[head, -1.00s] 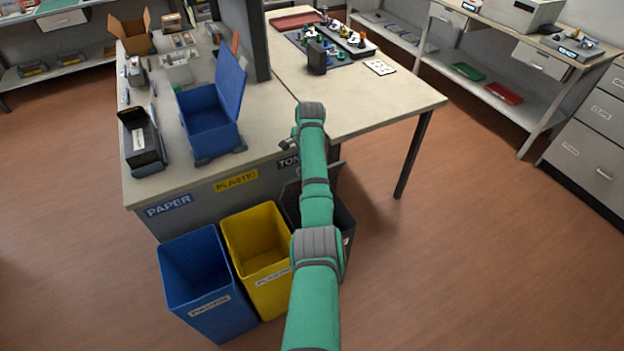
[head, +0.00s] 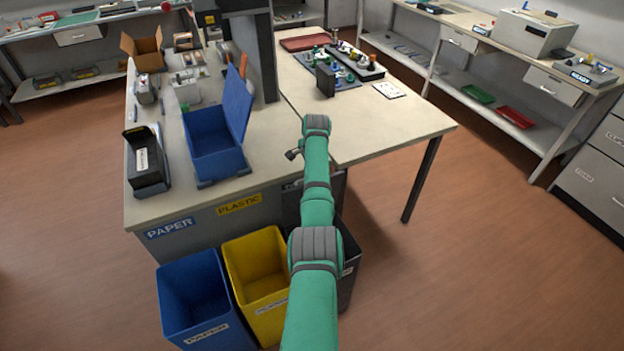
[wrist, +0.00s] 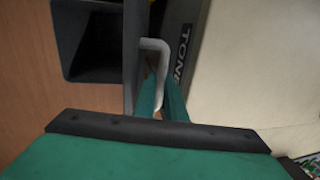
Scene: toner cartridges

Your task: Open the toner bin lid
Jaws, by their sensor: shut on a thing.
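The toner bin (head: 349,270) is a dark grey bin to the right of the yellow bin, partly hidden behind my arm. Its lid (head: 291,208) stands raised as a dark panel against the bench front, partly covered by my arm. In the wrist view the lid (wrist: 131,50) is a dark upright panel seen nearly edge-on, beside the bin's dark opening (wrist: 98,40). A pale bent handle (wrist: 154,44) stands out from the lid. My gripper (wrist: 163,95) has its green fingers shut on this handle. In the head view the fingers are hidden by my arm.
The yellow plastic bin (head: 258,268) and blue paper bin (head: 193,295) stand open to the left. The bench (head: 385,135) is close behind the lid, with an open blue box (head: 212,145) on it. The floor (head: 465,260) at the right is clear.

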